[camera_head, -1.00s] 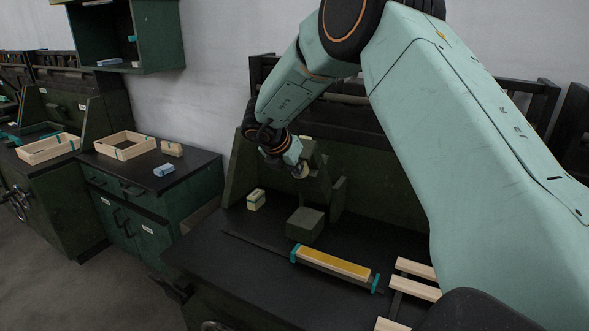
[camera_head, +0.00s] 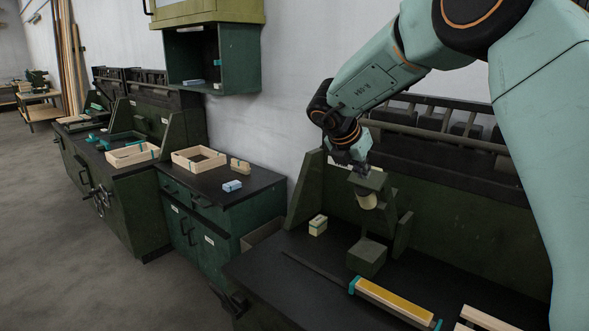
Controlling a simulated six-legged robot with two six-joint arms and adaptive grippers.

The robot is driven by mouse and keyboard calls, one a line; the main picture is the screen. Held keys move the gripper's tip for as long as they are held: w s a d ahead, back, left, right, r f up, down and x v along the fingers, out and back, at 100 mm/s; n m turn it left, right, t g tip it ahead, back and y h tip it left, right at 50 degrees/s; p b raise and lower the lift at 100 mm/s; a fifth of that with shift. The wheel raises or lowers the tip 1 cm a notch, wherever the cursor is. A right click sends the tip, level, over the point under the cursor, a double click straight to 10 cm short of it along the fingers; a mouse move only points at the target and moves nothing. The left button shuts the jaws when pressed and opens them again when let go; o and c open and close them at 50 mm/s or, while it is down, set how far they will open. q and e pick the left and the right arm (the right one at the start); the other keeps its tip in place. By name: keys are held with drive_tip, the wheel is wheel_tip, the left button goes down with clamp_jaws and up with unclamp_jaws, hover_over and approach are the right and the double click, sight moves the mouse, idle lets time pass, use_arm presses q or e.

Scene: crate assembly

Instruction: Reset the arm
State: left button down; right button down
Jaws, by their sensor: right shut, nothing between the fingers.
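My right arm comes in from the upper right of the head view. Its gripper (camera_head: 360,165) hangs at the back of the dark workbench (camera_head: 300,272), close to a green machine head (camera_head: 368,181) with a pale round part under it. The gripper is small in the picture and partly merges with the machine head; it holds nothing that I can see. Whether it touches the machine cannot be told. My left gripper is not in view.
A green block (camera_head: 367,256) and a small cream box (camera_head: 318,225) stand on the bench. A yellow-topped strip with teal end clamps (camera_head: 395,300) lies in front. Wooden slats (camera_head: 484,318) are at lower right. Left, a cabinet bears a wooden crate frame (camera_head: 199,158) and blue item (camera_head: 232,186).

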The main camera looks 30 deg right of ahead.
drive_tip(key=shift+s+d, duration=0.1)
drive_tip(key=shift+d, duration=0.05)
drive_tip(key=s+a+f+m+t+y+b, duration=0.15)
drive_tip(key=a+f+m, duration=0.25)
drive_tip(key=f+m, duration=0.6)
drive_tip(key=s+a+f+m+t, duration=0.25)
drive_tip(key=f+m, duration=0.35)
drive_tip(key=m, duration=0.7)
drive_tip(key=s+a+f+m+t+y+b, duration=0.1)
drive_tip(key=s+a+f+m, duration=0.25)
drive_tip(key=f+m, duration=0.7)
drive_tip(key=s+a+f+n+g+y+b, duration=0.1)
drive_tip(key=s+a+f+n+g, duration=0.1)
drive_tip(key=s+f, duration=0.4)
drive_tip(key=s+a+f+n+g+y+b, duration=0.2)
drive_tip(key=s+a+f+n, duration=0.3)
drive_tip(key=s, duration=1)
drive_tip(key=s+a+f+n+g+y+b, duration=0.1)
drive_tip(key=s+a+f+n+g, duration=0.2)
drive_tip(key=s, duration=0.8)
wheel_tip(320, 180, down, 4)
drive_tip(key=shift+s+a+f+g+y+b, duration=0.1)
drive_tip(key=shift+s+a+g+y+b, duration=0.25)
drive_tip(key=shift+a, duration=0.9)
